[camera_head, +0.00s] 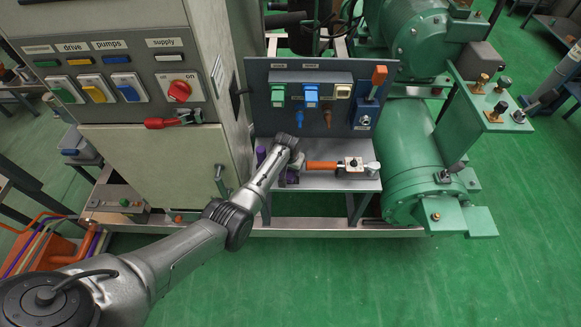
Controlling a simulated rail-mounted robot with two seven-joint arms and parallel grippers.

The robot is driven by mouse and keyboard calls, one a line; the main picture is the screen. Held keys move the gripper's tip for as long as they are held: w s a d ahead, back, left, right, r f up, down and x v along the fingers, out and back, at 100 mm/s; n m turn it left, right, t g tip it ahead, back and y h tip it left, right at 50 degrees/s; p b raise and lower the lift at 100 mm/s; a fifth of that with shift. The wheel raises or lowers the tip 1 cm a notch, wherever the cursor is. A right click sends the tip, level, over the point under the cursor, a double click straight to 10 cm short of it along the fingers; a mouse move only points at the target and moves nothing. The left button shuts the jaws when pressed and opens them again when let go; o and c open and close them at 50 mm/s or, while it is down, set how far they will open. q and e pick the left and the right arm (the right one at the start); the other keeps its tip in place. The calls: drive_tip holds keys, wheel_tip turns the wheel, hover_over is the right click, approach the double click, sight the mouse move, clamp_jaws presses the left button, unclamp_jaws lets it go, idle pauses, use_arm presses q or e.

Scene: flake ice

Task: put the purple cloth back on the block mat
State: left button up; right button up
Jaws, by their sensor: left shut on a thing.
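My left arm reaches in from the lower left to the small grey shelf under the panel. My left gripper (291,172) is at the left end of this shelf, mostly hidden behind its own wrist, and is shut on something. A small purple patch (261,155), which looks like the purple cloth, shows just left of the wrist. Most of it is hidden by my arm. I cannot make out the block mat. My right gripper is not in view.
An orange-handled clamp (336,166) lies on the shelf (326,184) just right of my gripper. Behind stands a grey panel (318,117) with coloured covers. A grey cabinet (150,155) stands left, green tanks (417,160) right. The green floor in front is clear.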

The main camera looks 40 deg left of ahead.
use_arm(q)
drive_tip(key=shift+f, duration=0.35)
idle(0.4)
drive_tip(key=o, duration=0.9)
drive_tip(key=shift+r, duration=0.1)
